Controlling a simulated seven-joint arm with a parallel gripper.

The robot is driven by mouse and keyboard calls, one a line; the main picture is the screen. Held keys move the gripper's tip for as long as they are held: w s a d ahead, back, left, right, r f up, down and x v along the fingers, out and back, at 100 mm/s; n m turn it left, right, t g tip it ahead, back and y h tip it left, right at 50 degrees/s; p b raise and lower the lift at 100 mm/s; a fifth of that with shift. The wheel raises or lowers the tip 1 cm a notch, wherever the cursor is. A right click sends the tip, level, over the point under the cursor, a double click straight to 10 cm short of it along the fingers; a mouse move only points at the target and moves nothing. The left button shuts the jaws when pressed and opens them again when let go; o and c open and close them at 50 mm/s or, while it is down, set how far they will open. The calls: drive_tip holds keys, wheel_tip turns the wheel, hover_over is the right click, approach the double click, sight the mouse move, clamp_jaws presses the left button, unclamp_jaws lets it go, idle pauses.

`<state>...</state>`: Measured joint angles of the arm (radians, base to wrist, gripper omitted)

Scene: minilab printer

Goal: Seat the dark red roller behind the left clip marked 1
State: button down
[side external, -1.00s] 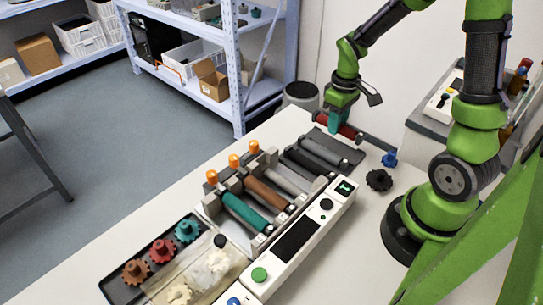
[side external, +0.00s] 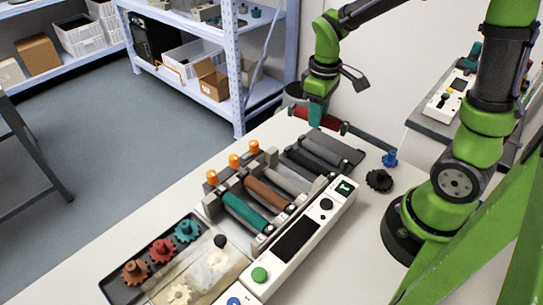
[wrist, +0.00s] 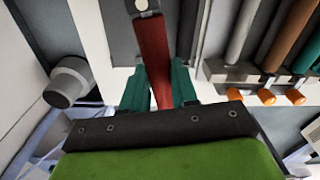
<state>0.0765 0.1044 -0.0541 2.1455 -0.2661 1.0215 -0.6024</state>
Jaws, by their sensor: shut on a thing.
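The dark red roller (side external: 303,113) is held crosswise in my gripper (side external: 317,119), raised above the back end of the bench. In the wrist view the roller (wrist: 153,55) runs between the two teal fingers of my gripper (wrist: 160,88), which are shut on it. The printer bed holds a teal roller (side external: 245,213), a brown roller (side external: 267,194) and a grey roller (side external: 287,180). Orange-topped posts (side external: 235,160) stand along its left side. No clip mark 1 is readable, so I cannot tell which clip it is.
A dark tray (side external: 346,158) with a grey roller (side external: 322,151) lies behind the printer. A blue gear (side external: 389,158) and a black gear (side external: 379,180) lie to its right. A gear tray (side external: 118,289) is at the front left. A control panel (side external: 296,238) borders the printer.

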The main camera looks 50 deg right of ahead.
drive_tip(key=a+r, duration=0.1)
drive_tip(key=a, duration=0.7)
drive_tip(key=m, duration=0.2)
hover_over(285, 181)
drive_tip(key=shift+f, duration=2.1)
drive_tip(key=shift+f, duration=1.2)
drive_tip(key=shift+f, duration=0.15)
drive_tip(key=shift+f, duration=0.65)
